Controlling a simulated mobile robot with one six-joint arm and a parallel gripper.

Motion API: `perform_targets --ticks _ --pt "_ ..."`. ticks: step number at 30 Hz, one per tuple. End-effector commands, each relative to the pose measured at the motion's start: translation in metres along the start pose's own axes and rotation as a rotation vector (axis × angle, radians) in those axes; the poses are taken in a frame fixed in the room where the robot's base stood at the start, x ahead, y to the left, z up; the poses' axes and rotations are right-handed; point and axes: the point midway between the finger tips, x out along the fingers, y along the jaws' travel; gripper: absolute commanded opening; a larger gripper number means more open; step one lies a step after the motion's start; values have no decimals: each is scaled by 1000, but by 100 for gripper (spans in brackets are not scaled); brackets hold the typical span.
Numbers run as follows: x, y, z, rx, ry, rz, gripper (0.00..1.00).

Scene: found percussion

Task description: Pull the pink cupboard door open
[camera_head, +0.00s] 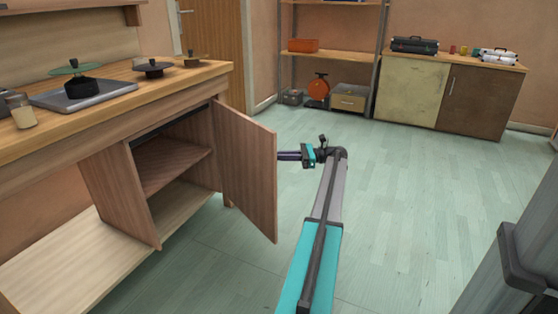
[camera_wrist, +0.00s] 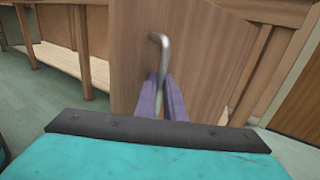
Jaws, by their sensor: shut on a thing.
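The cupboard door (camera_head: 248,175) looks brownish-pink wood grain and stands swung wide open, its inner face showing in the head view. In the wrist view the outer face of the door (camera_wrist: 205,60) fills the middle. A bent grey metal handle (camera_wrist: 163,58) sticks out from it. My gripper (camera_wrist: 165,95) has its purple fingers shut on the handle. In the head view my gripper (camera_head: 284,155) is on the far side of the door, its fingertips and the handle hidden behind it.
The open cupboard (camera_head: 178,165) shows an inner shelf. The worktop (camera_head: 200,78) above carries a tray (camera_head: 85,93), lids and a jar (camera_head: 20,110). A low two-door cabinet (camera_head: 412,92) and a shelf rack (camera_head: 345,57) stand at the back. Green floor (camera_head: 420,180) on the right is clear.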

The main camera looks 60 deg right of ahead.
Motion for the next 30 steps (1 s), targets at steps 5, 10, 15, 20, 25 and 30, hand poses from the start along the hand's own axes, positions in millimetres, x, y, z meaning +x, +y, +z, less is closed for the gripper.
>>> perform_targets --ticks 5,10,15,20,25,30 --pt "10 -8 -2 2 3 -6 0" --pt "11 -7 -2 3 5 -4 0" --pt "12 -7 -2 3 6 -3 11" --pt "12 -6 -3 4 6 -1 28" --pt "10 -4 -4 4 7 0 28" --pt "9 -4 -4 4 7 0 28"
